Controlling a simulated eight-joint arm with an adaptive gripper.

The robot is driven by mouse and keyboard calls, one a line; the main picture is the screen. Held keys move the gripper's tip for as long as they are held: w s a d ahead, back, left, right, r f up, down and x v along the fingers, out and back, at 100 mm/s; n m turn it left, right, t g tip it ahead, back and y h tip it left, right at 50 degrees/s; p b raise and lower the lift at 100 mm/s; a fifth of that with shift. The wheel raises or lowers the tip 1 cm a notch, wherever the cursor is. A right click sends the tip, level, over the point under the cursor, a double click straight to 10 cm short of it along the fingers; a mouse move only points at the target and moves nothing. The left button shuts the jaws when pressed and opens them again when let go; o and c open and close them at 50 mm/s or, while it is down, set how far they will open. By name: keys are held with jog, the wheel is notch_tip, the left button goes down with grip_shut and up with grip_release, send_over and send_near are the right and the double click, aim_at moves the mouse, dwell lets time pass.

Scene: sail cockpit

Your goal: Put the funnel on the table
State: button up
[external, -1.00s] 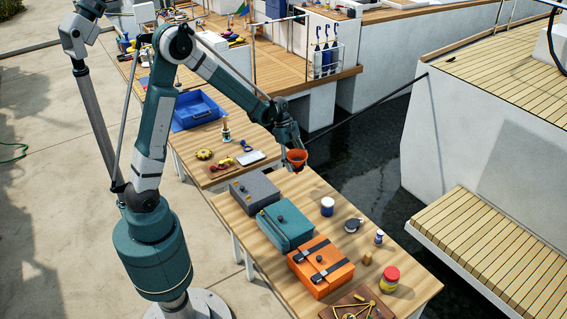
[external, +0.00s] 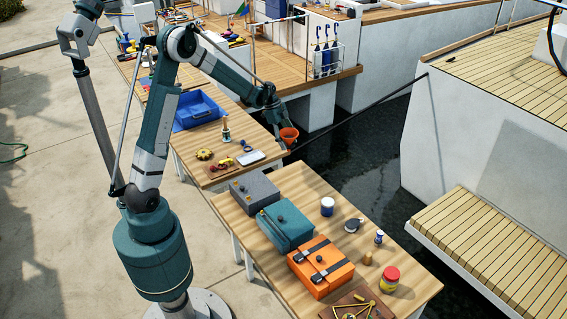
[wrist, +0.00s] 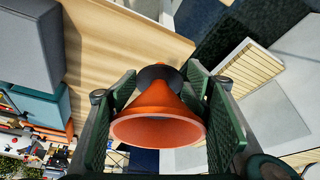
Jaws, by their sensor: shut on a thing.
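The orange funnel (external: 289,133) is held in my gripper (external: 287,128), high up beside the gap between the two wooden tables. In the wrist view the funnel (wrist: 158,112) sits between the two green-padded fingers of my gripper (wrist: 160,105), with its wide mouth toward the camera. The fingers are shut on it.
A grey box (external: 255,192), a teal box (external: 285,226) and an orange box (external: 321,267) line the near table. A blue bin (external: 197,108) is on the far table. Dark water lies to the right.

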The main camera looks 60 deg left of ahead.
jog(key=s+a+n+t, duration=0.1)
jog(key=a+n, duration=0.2)
jog(key=a, duration=2)
jog(key=s+a+n+t+y, duration=0.1)
jog(key=a+n, duration=0.3)
jog(key=a, duration=1.9)
jog(key=shift+s+a+b, duration=0.2)
jog(key=shift+s+b, duration=0.1)
jog(key=shift+s, duration=0.45)
jog(key=shift+f+b, duration=0.35)
jog(key=shift+f, duration=2.75)
jog(key=shift+f, duration=1.9)
jog(key=shift+f+b, duration=0.1)
jog(key=shift+b, duration=0.2)
